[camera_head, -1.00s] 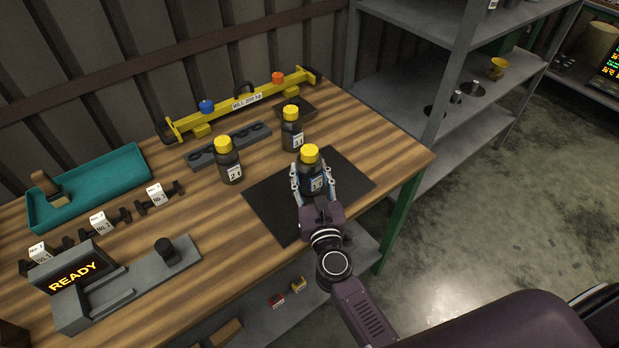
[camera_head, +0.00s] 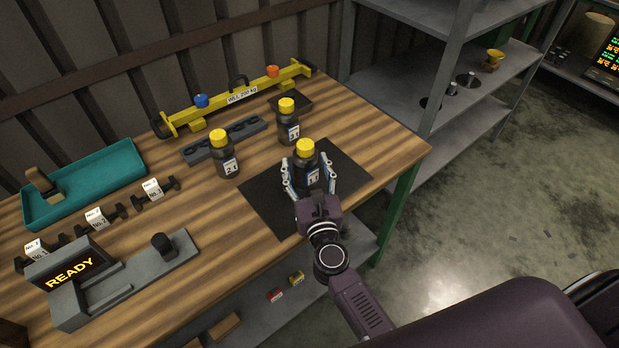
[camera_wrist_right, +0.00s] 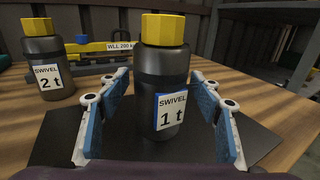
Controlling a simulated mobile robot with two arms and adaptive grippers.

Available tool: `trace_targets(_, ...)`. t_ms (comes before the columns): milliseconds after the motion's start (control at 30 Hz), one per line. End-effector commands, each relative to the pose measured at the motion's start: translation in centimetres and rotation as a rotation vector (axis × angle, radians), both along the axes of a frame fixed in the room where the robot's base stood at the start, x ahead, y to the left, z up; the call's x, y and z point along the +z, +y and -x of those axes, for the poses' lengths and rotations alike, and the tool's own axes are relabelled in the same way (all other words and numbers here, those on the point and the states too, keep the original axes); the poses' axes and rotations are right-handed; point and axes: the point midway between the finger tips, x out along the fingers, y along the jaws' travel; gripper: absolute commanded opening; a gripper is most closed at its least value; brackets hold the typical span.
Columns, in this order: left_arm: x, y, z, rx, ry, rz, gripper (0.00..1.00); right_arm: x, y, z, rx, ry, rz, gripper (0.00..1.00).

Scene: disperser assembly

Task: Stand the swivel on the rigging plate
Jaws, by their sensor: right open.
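The swivel (camera_head: 308,177) is a dark bottle-like body with a yellow cap, labelled "SWIVEL 1 t" in the right wrist view (camera_wrist_right: 162,80). It stands upright on a flat black plate (camera_head: 270,205) near the table's front edge; I take this to be the rigging plate. My right gripper (camera_head: 311,180) is open, with one finger on each side of the swivel. In the right wrist view, gaps show between the blue finger pads and the body. My left gripper is not in view.
Two similar swivels, the 2 t one (camera_head: 226,162) and another (camera_head: 288,128), stand behind. A yellow beam (camera_head: 215,108), a grey holed bar (camera_head: 205,147), a teal tray (camera_head: 120,165) and a grey device reading READY (camera_head: 75,272) are on the table. Bare wood lies left of the plate.

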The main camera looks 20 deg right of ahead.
Motion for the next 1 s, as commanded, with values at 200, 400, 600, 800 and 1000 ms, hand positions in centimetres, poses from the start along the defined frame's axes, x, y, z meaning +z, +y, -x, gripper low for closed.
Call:
trace_targets(200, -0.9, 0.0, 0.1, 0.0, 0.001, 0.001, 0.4, -0.3, 0.4, 3.6, 0.0, 0.003, -0.001, 0.59)
trace_targets(400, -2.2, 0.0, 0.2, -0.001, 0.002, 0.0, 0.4, -0.4, 1.0, 7.8, 0.001, 0.003, 0.0, 0.59)
trace_targets(600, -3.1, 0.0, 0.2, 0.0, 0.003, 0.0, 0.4, -0.2, 1.3, 10.8, 0.0, 0.002, 0.0, 0.59)
trace_targets(800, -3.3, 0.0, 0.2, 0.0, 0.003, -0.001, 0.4, 0.0, 1.5, 11.9, 0.001, 0.0, 0.0, 0.59)
trace_targets(1000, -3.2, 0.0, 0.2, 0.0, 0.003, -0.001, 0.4, 0.1, 1.5, 11.9, 0.0, -0.001, 0.0, 0.59)
